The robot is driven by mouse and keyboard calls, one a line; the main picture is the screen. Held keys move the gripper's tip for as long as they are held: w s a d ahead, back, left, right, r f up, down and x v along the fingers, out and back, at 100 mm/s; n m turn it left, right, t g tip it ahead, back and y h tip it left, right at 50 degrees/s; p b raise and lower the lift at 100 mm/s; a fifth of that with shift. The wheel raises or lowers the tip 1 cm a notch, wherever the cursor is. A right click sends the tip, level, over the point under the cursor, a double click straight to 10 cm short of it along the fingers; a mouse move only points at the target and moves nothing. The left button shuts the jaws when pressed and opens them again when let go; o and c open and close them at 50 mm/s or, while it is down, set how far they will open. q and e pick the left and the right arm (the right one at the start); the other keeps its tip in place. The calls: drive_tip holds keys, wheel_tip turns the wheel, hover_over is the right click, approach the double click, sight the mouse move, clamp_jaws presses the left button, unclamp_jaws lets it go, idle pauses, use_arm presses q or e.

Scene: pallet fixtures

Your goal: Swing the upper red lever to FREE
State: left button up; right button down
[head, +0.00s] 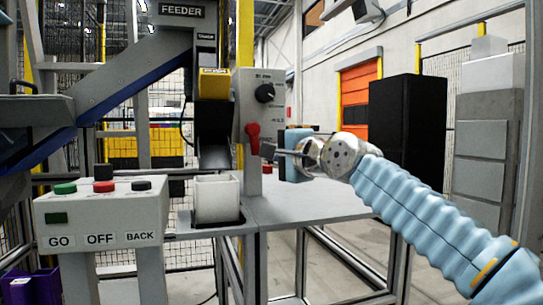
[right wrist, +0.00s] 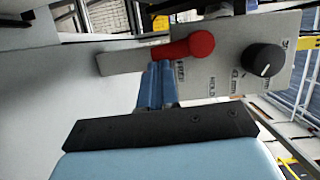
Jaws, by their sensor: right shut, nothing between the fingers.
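The upper red lever (head: 253,135) is on the grey upright panel at centre in the head view. Its rounded end is up and its narrower part points down. In the right wrist view the lever (right wrist: 200,45) lies sideways, just beyond my fingertips. My right gripper (head: 280,155) is just right of the panel and a little below the lever. In the right wrist view its blue fingers (right wrist: 156,72) are together and empty. I cannot tell whether they touch the lever. My left gripper is out of view.
A black dial (head: 264,93) sits above the lever. A small red part (head: 267,169) shows lower down, by the grey table (head: 310,203). A white bin (head: 217,200) stands left of the panel. A button box (head: 98,215) is at front left. The table right of the panel is clear.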

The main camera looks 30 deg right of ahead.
drive_tip(key=shift+w+a+f+m, duration=0.1)
drive_tip(key=shift+a+m, duration=0.1)
drive_tip(key=shift+m, duration=0.2)
idle(0.4)
